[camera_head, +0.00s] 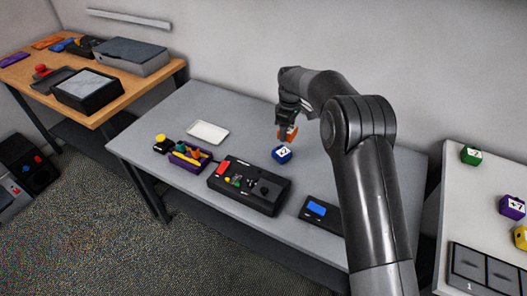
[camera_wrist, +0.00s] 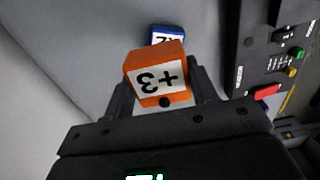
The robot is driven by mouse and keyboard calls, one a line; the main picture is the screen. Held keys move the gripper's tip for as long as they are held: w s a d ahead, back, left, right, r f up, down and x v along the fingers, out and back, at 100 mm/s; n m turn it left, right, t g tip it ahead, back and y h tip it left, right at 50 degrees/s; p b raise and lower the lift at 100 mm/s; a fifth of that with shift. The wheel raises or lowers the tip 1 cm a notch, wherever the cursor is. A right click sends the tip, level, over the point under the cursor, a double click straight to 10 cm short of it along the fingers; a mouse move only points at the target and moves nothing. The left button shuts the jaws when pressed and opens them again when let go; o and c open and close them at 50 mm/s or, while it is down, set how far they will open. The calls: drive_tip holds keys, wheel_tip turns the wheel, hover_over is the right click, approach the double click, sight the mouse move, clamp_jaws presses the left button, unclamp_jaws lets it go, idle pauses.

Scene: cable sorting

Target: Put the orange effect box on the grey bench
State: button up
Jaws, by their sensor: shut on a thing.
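The orange effect box (camera_wrist: 156,66) shows a white "+3" label in the wrist view. My gripper (camera_wrist: 160,92) is shut on it, with one finger on each side. In the head view my gripper (camera_head: 287,126) points down over the back of the grey bench (camera_head: 330,171), with the orange box (camera_head: 287,134) partly hidden in its jaws. I cannot tell for sure whether the box touches the bench top. A blue box (camera_head: 282,153) stands on the bench just in front of it.
The bench also holds a black control panel (camera_head: 249,187), a purple tray (camera_head: 189,156), a white dish (camera_head: 207,132) and a small device with a blue screen (camera_head: 319,211). A wooden table (camera_head: 50,75) is at left. A white table (camera_head: 458,205) with colored boxes is at right.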

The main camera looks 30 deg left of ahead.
hover_over(254, 151)
wheel_tip(254, 151, down, 7)
drive_tip(key=shift+d+f, duration=0.1)
drive_tip(key=shift+d, duration=0.05)
drive_tip(key=shift+s+f, duration=0.1)
drive_tip(key=shift+f, duration=1.85)
drive_tip(key=shift+f, duration=0.15)
drive_tip(key=o, duration=1)
drive_tip(key=shift+o, duration=0.2)
wheel_tip(254, 151, up, 12)
